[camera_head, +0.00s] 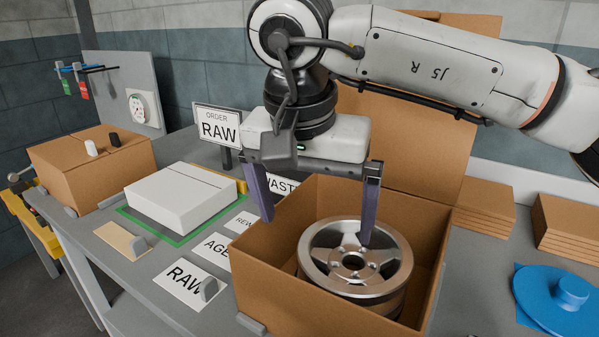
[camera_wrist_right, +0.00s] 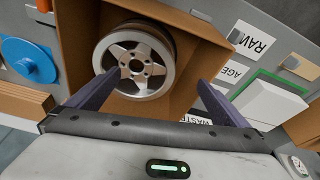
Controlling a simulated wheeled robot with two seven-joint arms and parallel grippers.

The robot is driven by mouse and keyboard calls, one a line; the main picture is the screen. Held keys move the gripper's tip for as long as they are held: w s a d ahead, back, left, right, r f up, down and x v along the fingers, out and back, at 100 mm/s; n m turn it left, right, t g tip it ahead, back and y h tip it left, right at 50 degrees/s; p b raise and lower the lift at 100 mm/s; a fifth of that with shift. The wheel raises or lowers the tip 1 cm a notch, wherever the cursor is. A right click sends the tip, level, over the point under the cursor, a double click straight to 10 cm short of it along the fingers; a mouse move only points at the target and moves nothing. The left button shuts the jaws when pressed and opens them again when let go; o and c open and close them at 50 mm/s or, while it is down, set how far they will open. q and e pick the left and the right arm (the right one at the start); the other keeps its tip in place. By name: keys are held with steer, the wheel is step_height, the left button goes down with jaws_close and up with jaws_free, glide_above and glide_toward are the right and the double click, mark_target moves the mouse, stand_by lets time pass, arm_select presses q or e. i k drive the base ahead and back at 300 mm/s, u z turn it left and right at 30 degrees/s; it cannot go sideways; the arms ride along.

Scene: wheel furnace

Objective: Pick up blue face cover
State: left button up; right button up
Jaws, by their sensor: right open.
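The blue face cover (camera_head: 558,298) is a round disc with a raised knob, lying on the grey table at the right edge of the head view. In the right wrist view it is at the upper left (camera_wrist_right: 27,58). My right gripper (camera_head: 316,228) is open and empty, pointing down over the open cardboard box, to the left of the cover and apart from it. In the right wrist view its fingers (camera_wrist_right: 158,80) frame the wheel. My left gripper is not in view.
A silver wheel (camera_head: 332,250) sits inside the open cardboard box (camera_head: 262,285), whose flap stands up behind. Stacked flat cardboard (camera_head: 486,207) lies behind the cover. A white box (camera_head: 180,197), a closed carton (camera_head: 75,180) and an order sign (camera_head: 218,124) stand to the left.

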mark_target(564, 304)
steer(key=k, duration=1.45)
